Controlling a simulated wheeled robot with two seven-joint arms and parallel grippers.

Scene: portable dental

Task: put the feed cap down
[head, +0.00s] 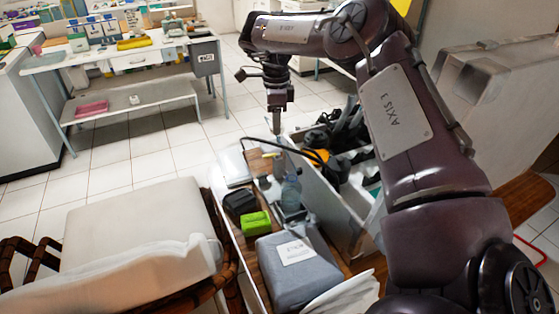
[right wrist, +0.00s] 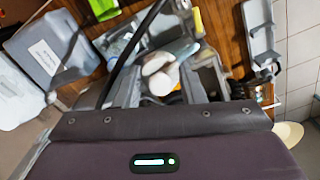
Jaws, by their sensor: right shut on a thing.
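In the head view I cannot make the cap out at the fingertips. A clear bottle (head: 291,192) stands on the surface below and to the right of the gripper. My left gripper is not in view.
A green box (head: 255,222), a grey case with a white label (head: 292,262) and a black pouch (head: 239,202) crowd the surface. A white divider panel (head: 325,200) stands along its right. A dark cable (right wrist: 135,50) crosses near the gripper. A padded chair (head: 130,235) is at left.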

